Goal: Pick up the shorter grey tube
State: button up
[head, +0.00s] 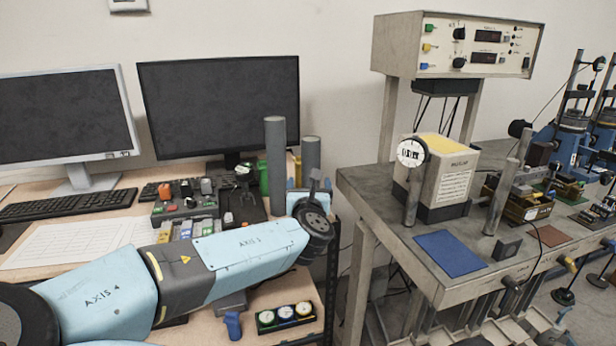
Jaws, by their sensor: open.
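Two upright grey tubes stand at the right end of the wooden desk, in front of the wall. The taller tube (275,160) is on the left, and the shorter grey tube (311,153) is just to its right. The lower part of the shorter tube is hidden behind my wrist and gripper. My gripper (314,183) is at the end of my blue arm, in front of the shorter tube in the picture. It is open, with no object seen in it. I cannot tell how far it is from the tube.
Two monitors (225,105), a keyboard (65,205) and a control box (185,203) stand on the desk. A gauge panel (285,316) lies near the front edge. A grey workbench (370,195) with instruments stands to the right.

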aim_at(310, 170)
jog(key=w, duration=0.7)
jog(key=shift+w+d, duration=0.4)
jog(key=shift+w+d+f, duration=0.1)
jog(key=shift+w+d, duration=0.05)
jog(key=shift+w, duration=0.8)
jog(key=shift+w+d+f, duration=0.1)
jog(key=shift+w+d, duration=0.1)
jog(key=shift+w, duration=0.75)
jog(key=shift+w+d+f, duration=0.1)
jog(key=shift+w+d, duration=0.05)
jog(key=shift+w, duration=0.8)
jog(key=shift+r, duration=0.1)
grip_shut()
